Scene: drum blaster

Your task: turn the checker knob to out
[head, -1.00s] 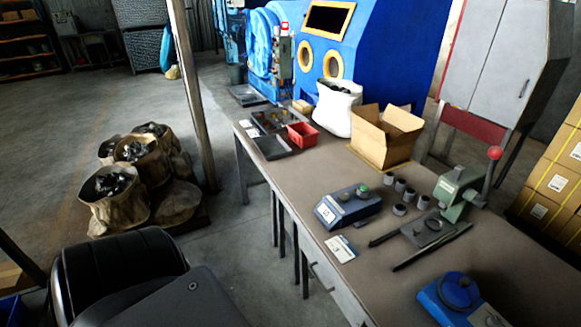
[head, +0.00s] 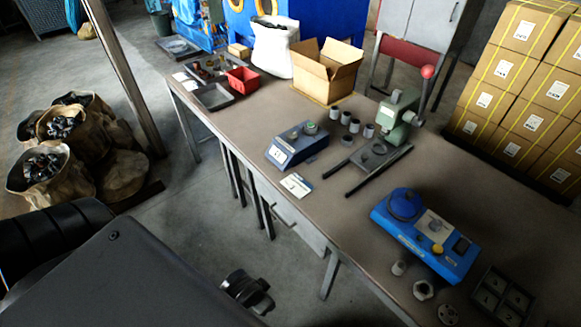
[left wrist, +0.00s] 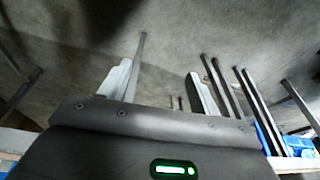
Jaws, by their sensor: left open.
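A grey-blue box (head: 297,145) with a round dark greenish knob (head: 310,128) on its top stands mid-table in the head view. A bright blue unit (head: 425,235) with a large round blue knob (head: 405,203), a yellow button and a dark switch stands nearer, at the right. I cannot tell from labels which is the checker, and knob settings are too small to read. In the left wrist view my left gripper (left wrist: 160,70) has its two pale fingers apart, with nothing between them. It is away from both units. My right gripper is not seen.
A green press (head: 398,115) with a red-ball lever stands behind the units, beside several grey cups. A white card (head: 296,185) lies on the table (head: 225,135). A cardboard box (head: 325,70), red bin (head: 242,80) and dark compartment tray (head: 500,297) are also there.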

